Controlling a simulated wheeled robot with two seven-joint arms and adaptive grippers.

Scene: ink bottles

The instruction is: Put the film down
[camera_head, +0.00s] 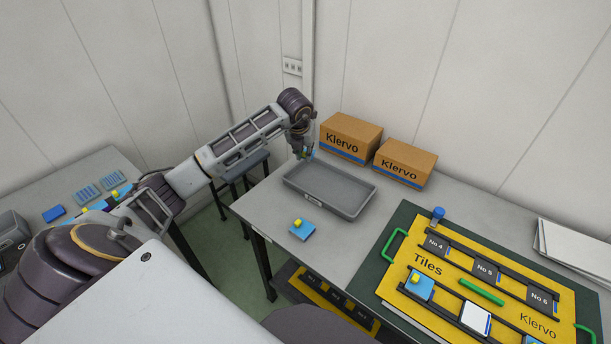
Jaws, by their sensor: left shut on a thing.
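My left gripper (304,153) is at the back left end of the grey tray (330,210), near the table's far left edge. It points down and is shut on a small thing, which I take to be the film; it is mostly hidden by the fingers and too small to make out. A blue square with a yellow knob (302,230) lies on the table in front of the tray. My right gripper is not in view.
Two Klervo cartons (350,137) stand behind the tray. A blue-capped bottle (437,215) stands by the board's back edge. White sheets (570,250) lie at the right. The grey table (350,252) is clear between tray and board. A side table (85,172) holds blue pieces.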

